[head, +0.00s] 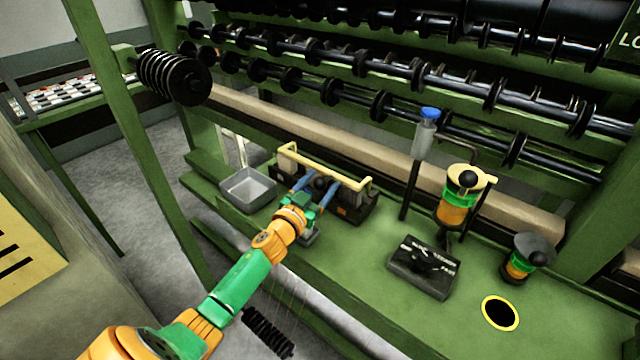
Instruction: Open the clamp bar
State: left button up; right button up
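The clamp bar (322,167) is a long yellow bar with bent ends. It lies across the top of a dark block-like fixture (352,207) on the green bench. My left gripper (316,184) is just in front of the fixture, below the middle of the bar. Its two blue fingers are spread apart, with a dark rounded part showing between or behind them. I cannot tell whether they touch the bar or that part. The gripper and wrist hide part of the fixture's front. My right gripper is out of view.
A grey open tray (248,190) stands left of the fixture. To the right are a black control box (423,267), a green-and-orange spool post (458,205), a shorter one (524,262) and a yellow-rimmed hole (500,313). Spool rails run behind; a green upright (140,150) stands left.

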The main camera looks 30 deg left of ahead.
pick_arm(q)
grip_shut()
dwell(1.3)
